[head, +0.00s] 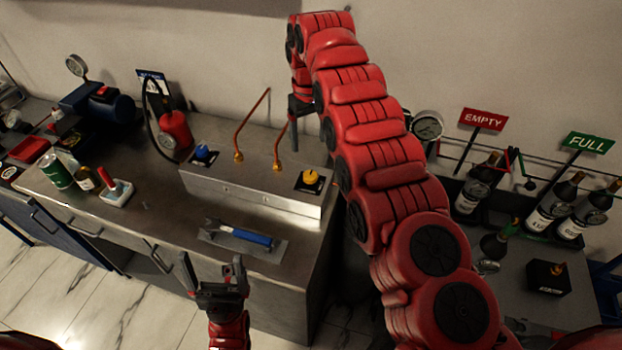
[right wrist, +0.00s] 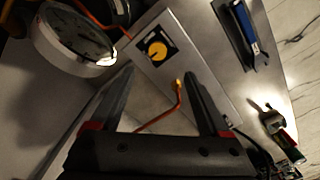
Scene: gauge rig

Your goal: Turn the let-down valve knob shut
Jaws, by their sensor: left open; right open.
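A yellow knob (head: 311,177) sits on a black plate at the right end of the metal box (head: 250,190). It also shows in the right wrist view (right wrist: 157,50), just beyond the fingertips. A blue knob (head: 202,152) sits at the left end of the box. No readable label tells which is the let-down valve knob. My right gripper (head: 294,133) is open and empty, pointing down behind the box, near the copper pipes; its fingers also show in the right wrist view (right wrist: 155,66), apart from the yellow knob. My left gripper (head: 213,268) is open and empty before the bench front.
Copper pipes (head: 252,122) rise from the box. A round gauge (head: 428,125) stands behind my right arm. Bottles (head: 475,187) stand at the right.

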